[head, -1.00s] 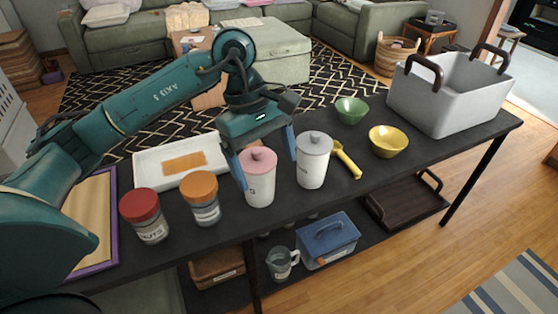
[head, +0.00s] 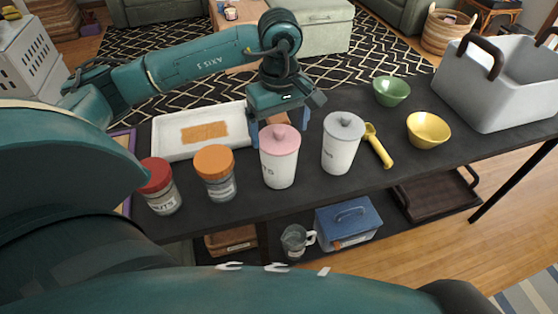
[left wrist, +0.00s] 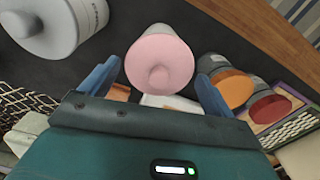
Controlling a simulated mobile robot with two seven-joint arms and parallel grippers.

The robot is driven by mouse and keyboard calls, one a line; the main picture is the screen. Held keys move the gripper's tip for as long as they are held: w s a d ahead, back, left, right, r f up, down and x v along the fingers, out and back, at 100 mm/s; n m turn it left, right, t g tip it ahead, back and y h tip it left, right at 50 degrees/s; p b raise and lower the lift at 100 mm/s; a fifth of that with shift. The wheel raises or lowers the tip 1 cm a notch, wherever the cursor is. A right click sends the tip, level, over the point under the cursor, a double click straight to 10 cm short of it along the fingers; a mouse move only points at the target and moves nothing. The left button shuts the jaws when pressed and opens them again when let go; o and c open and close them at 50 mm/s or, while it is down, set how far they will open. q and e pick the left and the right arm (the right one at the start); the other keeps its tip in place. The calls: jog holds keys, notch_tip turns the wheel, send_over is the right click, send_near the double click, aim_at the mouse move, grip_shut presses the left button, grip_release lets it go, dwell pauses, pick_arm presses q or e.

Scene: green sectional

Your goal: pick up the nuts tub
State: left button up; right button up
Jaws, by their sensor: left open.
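A white tub with a pink knobbed lid (head: 279,160) stands upright on the dark table; its label ends in "TS". In the left wrist view its pink lid (left wrist: 160,62) lies just beyond and between my fingertips, apart from them. My left gripper (head: 280,121) is open and empty, behind this tub in the head view, with the lid hiding part of its fingers. A red-lidded jar (head: 161,190), label seemingly ending in "UTS", stands at the left end of the row. My right gripper is not in view.
An orange-lidded jar (head: 215,177) and a grey-lidded tub (head: 342,146) stand on either side. A white tray (head: 168,150) lies behind. A yellow scoop (head: 380,150), yellow bowl (head: 428,132), green bowl (head: 391,93) and grey bin (head: 485,92) are to the right.

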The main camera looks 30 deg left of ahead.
aim_at(279, 141)
pick_arm(q)
notch_tip(279, 141, down, 5)
jog(key=shift+a+r, duration=0.15)
jog(key=shift+r, duration=0.05)
jog(key=c, duration=1.2)
jog(key=shift+w, duration=0.1)
jog(key=shift+c, duration=0.2)
jog(key=shift+r, duration=0.1)
